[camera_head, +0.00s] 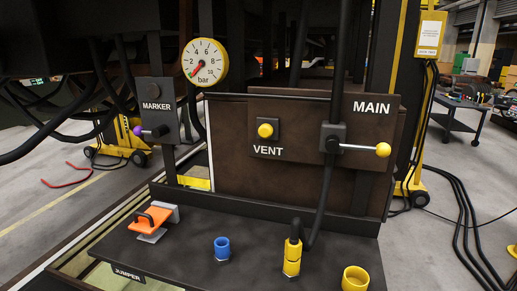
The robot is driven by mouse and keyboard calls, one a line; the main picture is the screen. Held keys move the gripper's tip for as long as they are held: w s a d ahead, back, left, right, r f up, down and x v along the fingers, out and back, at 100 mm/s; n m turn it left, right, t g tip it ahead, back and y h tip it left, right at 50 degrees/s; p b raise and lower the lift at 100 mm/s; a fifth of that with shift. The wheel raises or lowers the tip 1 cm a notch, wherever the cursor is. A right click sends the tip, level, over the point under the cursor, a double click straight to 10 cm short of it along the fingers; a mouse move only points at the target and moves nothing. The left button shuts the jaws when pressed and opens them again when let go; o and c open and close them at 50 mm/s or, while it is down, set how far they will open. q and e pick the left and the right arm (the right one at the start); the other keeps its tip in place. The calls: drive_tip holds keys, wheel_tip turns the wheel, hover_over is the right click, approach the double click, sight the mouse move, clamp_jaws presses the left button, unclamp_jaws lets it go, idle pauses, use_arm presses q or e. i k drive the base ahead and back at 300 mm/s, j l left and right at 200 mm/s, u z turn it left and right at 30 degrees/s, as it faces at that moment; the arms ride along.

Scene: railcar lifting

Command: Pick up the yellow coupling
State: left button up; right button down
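The yellow coupling (293,256) stands upright on the dark shelf (190,250), near its front. A black hose (322,205) comes down from above, bends near the shelf and meets the coupling's top. A small pale piece shows at its foot; I cannot tell whether the coupling is seated on something. A wider, open-topped yellow cup (355,279) stands to its right at the picture's bottom edge. Neither of my grippers is in view.
A short blue cup (222,248) and an orange handled piece (152,219) sit left of the coupling. Behind are the MAIN lever (365,148), VENT button (265,130), MARKER box (155,106) and a pressure gauge (204,62).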

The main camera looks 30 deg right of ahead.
sight(293, 244)
drive_tip(key=l+z, duration=0.1)
drive_tip(key=z, duration=0.25)
drive_tip(key=l+z, duration=0.1)
drive_tip(key=z, duration=0.3)
drive_tip(key=i+l+z, duration=0.1)
drive_tip(key=z, duration=0.25)
drive_tip(key=j+z, duration=0.2)
drive_tip(key=j, duration=0.5)
